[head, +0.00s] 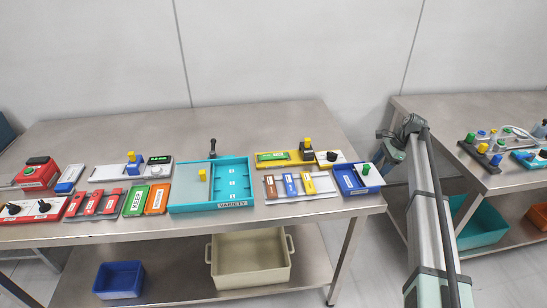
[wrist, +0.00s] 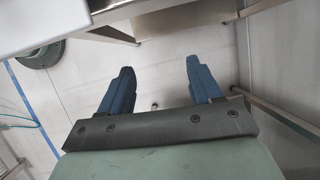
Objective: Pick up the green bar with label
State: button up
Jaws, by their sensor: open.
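A green bar with a pale label (head: 136,201) lies on the left table, beside an orange bar with a label (head: 157,199). Another green labelled piece (head: 271,156) sits on a yellow block farther right. My gripper (wrist: 156,85) is open and empty in the wrist view, its two blue fingers apart with floor between them. In the head view my gripper (head: 391,150) is at the gap between the two tables, well right of the green bar and partly hidden by my arm. The green bar does not show in the wrist view.
The teal tray (head: 215,208) stands right of the bars. Red pieces (head: 95,203) lie to their left and a grey device (head: 107,174) behind. A blue bin (head: 118,279) and a beige bin (head: 250,262) are on the lower shelf. The table's back strip (head: 110,133) is clear.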

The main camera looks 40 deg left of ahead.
jog(key=shift+h, duration=0.9)
jog(key=s+a+r, duration=0.2)
jog(key=a+r, duration=0.1)
jog(key=a, duration=0.2)
jog(key=s+a+r, duration=0.2)
jog(key=a+r, duration=0.1)
jog(key=a, duration=0.2)
jog(key=s+a+r, duration=0.2)
jog(key=a+r, duration=0.1)
jog(key=a, duration=0.2)
jog(key=shift+a+r, duration=0.2)
jog(key=shift+r, duration=0.1)
jog(key=s+a+r+t+h, duration=0.1)
jog(key=s+a+r, duration=0.4)
jog(key=s+a, duration=0.35)
jog(key=s+a+r+t+h, duration=0.1)
jog(key=s+a+r, duration=0.4)
jog(key=s+a, duration=0.35)
send_over(275, 155)
jog(key=shift+n, duration=0.3)
jog(key=f, duration=0.8)
jog(key=shift+w+a+f, duration=0.2)
jog(key=shift+w+f, duration=0.1)
jog(key=shift+w, duration=0.1)
jog(key=f, duration=0.4)
jog(key=shift+s, duration=0.35)
jog(key=shift+f, duration=0.6)
jog(key=c, duration=1.1)
